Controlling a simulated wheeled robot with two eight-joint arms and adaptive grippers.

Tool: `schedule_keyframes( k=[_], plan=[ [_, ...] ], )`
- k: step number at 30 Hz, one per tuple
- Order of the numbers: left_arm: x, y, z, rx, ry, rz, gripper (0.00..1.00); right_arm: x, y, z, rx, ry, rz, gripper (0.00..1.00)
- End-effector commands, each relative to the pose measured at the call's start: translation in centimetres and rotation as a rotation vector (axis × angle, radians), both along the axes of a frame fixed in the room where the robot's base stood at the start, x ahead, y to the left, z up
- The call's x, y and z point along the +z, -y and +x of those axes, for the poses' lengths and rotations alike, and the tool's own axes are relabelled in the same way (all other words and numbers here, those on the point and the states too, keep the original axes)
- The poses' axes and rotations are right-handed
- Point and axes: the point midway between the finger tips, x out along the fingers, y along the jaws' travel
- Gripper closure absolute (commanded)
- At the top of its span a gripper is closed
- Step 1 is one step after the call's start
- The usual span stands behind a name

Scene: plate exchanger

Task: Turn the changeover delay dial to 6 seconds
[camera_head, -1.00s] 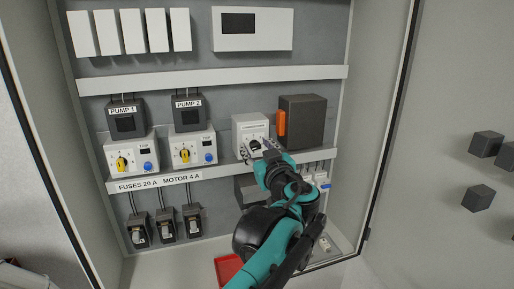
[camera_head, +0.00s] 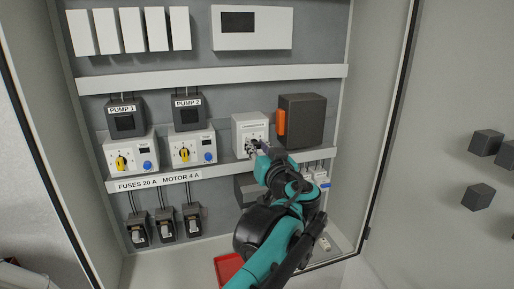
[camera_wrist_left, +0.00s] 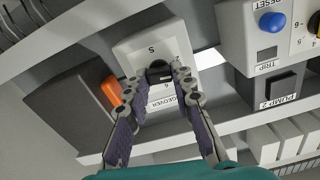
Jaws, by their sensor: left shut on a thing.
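The changeover delay unit is a white box (camera_head: 244,124) on the middle row of the cabinet, and it shows upside down in the left wrist view (camera_wrist_left: 150,42). Its black dial (camera_wrist_left: 160,71) sits between the fingertips of my left gripper (camera_wrist_left: 157,79). My left gripper (camera_head: 257,147) is shut on the dial at the front of the box. The fingers hide part of the dial and its scale, so I cannot read its setting. My right gripper is not in view.
A dark block (camera_head: 303,121) with an orange part (camera_head: 281,122) stands just right of the unit. The PUMP 2 controls with a yellow knob (camera_head: 185,154) are to the left. A white rail (camera_head: 160,183) runs below. A red tray (camera_head: 228,268) lies on the cabinet floor.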

Motion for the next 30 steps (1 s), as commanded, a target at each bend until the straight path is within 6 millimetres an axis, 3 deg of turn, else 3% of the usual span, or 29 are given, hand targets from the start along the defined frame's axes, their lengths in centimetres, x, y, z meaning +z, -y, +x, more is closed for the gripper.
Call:
schedule_keyframes(
  k=[30],
  plan=[
    [-0.19,0.33,0.11,-0.001,-0.297,0.919,1.0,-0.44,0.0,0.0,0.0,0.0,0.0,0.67]
  ],
)
